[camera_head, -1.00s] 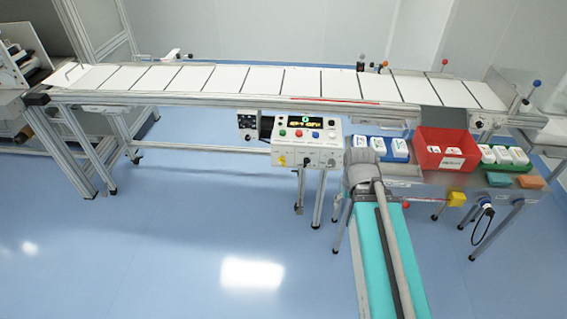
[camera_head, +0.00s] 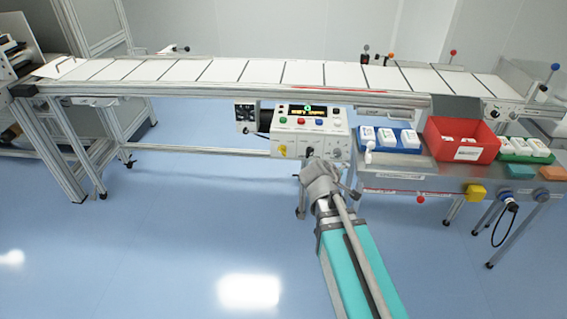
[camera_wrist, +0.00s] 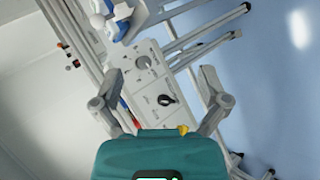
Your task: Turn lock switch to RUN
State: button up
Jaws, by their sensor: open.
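The white control box (camera_head: 308,126) hangs under the conveyor, with coloured buttons and a lit display on top. Its front face carries a yellow knob (camera_head: 283,151), a black selector and a round grey switch. In the wrist view, the front panel (camera_wrist: 138,88) shows the grey round switch (camera_wrist: 143,62), the black selector (camera_wrist: 167,100) and the yellow knob (camera_wrist: 183,130). I cannot read which one is the lock switch or its RUN mark. My gripper (camera_wrist: 160,74) is open and empty, its fingers spread either side of the panel view, apparently short of it. In the head view, my arm end partly covers the box's lower right.
The long white conveyor (camera_head: 260,72) runs above. Right of the box, a metal table (camera_head: 400,182) holds a blue tray (camera_head: 400,139), a red bin (camera_head: 462,142) and a green tray (camera_head: 525,155). The blue floor below the box is open.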

jog(key=w+a+f+n+t+y+b, duration=0.2)
jog(key=w+a+f+n+t+b, duration=0.1)
jog(key=a+n+b, duration=0.5)
jog(key=w+a+f+n+t+y+b, duration=0.3)
jog(key=a+n+t+b, duration=0.3)
jog(key=a, duration=0.6)
jog(key=n+b, duration=0.2)
jog(key=n, duration=0.1)
jog(key=shift+w+f+t, duration=0.25)
jog(key=shift+t, duration=0.05)
jog(key=shift+w, duration=0.2)
